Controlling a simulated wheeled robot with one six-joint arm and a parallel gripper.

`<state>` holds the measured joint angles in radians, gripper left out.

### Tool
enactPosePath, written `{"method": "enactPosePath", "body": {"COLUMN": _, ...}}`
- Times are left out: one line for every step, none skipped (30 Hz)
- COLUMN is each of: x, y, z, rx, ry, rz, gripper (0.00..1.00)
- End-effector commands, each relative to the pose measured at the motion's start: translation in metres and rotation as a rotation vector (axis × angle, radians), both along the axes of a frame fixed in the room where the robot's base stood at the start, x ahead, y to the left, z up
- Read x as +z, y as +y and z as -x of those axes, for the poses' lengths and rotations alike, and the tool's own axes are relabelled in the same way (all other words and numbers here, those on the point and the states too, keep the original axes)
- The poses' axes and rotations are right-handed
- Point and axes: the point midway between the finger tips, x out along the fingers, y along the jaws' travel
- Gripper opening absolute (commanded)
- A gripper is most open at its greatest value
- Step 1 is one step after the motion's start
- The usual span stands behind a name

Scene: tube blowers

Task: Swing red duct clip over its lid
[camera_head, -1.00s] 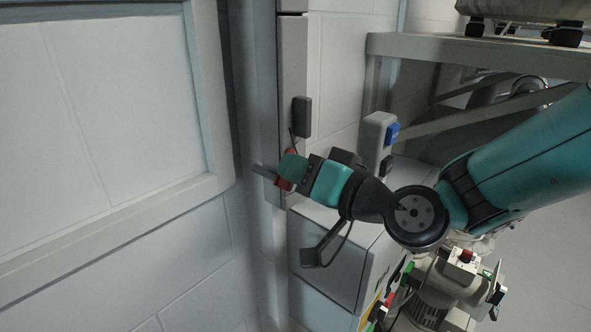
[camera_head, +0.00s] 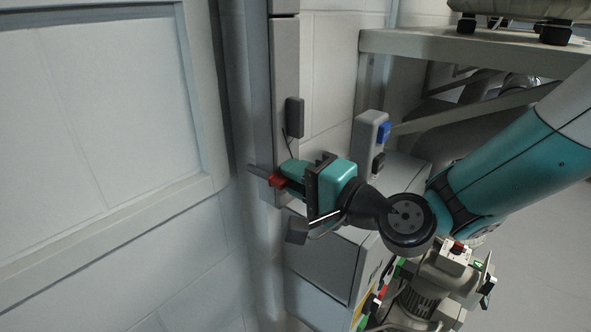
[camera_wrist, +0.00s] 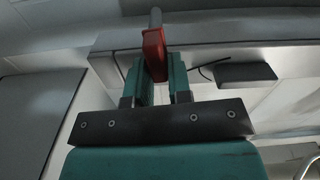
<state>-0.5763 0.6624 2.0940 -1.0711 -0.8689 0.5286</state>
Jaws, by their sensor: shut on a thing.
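The red duct clip (camera_head: 277,181) is at the front of the grey vertical duct (camera_head: 285,90), low on it, with a grey rod end sticking out to the left. In the wrist view the red clip (camera_wrist: 154,54) stands between the two teal fingers, with its grey tip (camera_wrist: 155,17) beyond it. My gripper (camera_head: 284,178) is shut on the clip; it also shows in the wrist view (camera_wrist: 154,75). The fingers hide part of the clip. I cannot make out the lid's edge clearly behind the gripper.
A black box (camera_head: 295,117) with a thin cable is on the duct just above the gripper. A grey switch box (camera_head: 370,140) with a blue button stands to the right. A grey cabinet (camera_head: 322,262) is below, and a shelf (camera_head: 470,50) is at the upper right.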

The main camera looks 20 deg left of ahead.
Motion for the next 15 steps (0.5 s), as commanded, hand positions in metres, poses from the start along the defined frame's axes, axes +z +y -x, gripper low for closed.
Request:
{"method": "enactPosePath", "body": {"x": -0.0005, "y": -0.0006, "z": -0.0007, "rx": -0.002, "ry": 0.021, "rz": -0.007, "gripper": 0.0}}
{"method": "enactPosePath", "body": {"x": -0.0008, "y": -0.0006, "z": -0.0007, "rx": -0.002, "ry": 0.031, "rz": -0.011, "gripper": 0.0}}
{"method": "enactPosePath", "body": {"x": -0.0012, "y": -0.0007, "z": -0.0008, "rx": -0.002, "ry": 0.044, "rz": -0.016, "gripper": 0.0}}
{"method": "enactPosePath", "body": {"x": -0.0015, "y": -0.0007, "z": -0.0008, "rx": -0.002, "ry": 0.054, "rz": -0.02, "gripper": 0.0}}
{"method": "enactPosePath", "body": {"x": -0.0018, "y": -0.0007, "z": -0.0009, "rx": -0.002, "ry": 0.063, "rz": -0.024, "gripper": 0.0}}
{"method": "enactPosePath", "body": {"x": -0.0021, "y": -0.0007, "z": -0.0009, "rx": -0.002, "ry": 0.071, "rz": -0.028, "gripper": 0.0}}
{"method": "enactPosePath", "body": {"x": -0.0023, "y": -0.0007, "z": -0.0008, "rx": -0.003, "ry": 0.077, "rz": -0.031, "gripper": 0.0}}
{"method": "enactPosePath", "body": {"x": -0.0025, "y": -0.0007, "z": -0.0008, "rx": -0.003, "ry": 0.083, "rz": -0.033, "gripper": 0.0}}
{"method": "enactPosePath", "body": {"x": -0.0027, "y": -0.0007, "z": -0.0009, "rx": -0.003, "ry": 0.089, "rz": -0.036, "gripper": 0.0}}
{"method": "enactPosePath", "body": {"x": -0.0028, "y": -0.0007, "z": -0.0009, "rx": -0.003, "ry": 0.093, "rz": -0.038, "gripper": 0.0}}
{"method": "enactPosePath", "body": {"x": -0.0029, "y": -0.0007, "z": -0.0009, "rx": -0.003, "ry": 0.095, "rz": -0.039, "gripper": 0.0}}
{"method": "enactPosePath", "body": {"x": -0.0031, "y": -0.0007, "z": -0.0009, "rx": -0.003, "ry": 0.098, "rz": -0.04, "gripper": 0.0}}
{"method": "enactPosePath", "body": {"x": -0.0031, "y": -0.0007, "z": -0.0009, "rx": -0.003, "ry": 0.1, "rz": -0.041, "gripper": 0.0}}
{"method": "enactPosePath", "body": {"x": -0.0032, "y": -0.0007, "z": -0.0008, "rx": -0.003, "ry": 0.101, "rz": -0.041, "gripper": 0.0}}
{"method": "enactPosePath", "body": {"x": -0.0032, "y": -0.0007, "z": -0.0009, "rx": -0.003, "ry": 0.102, "rz": -0.041, "gripper": 0.0}}
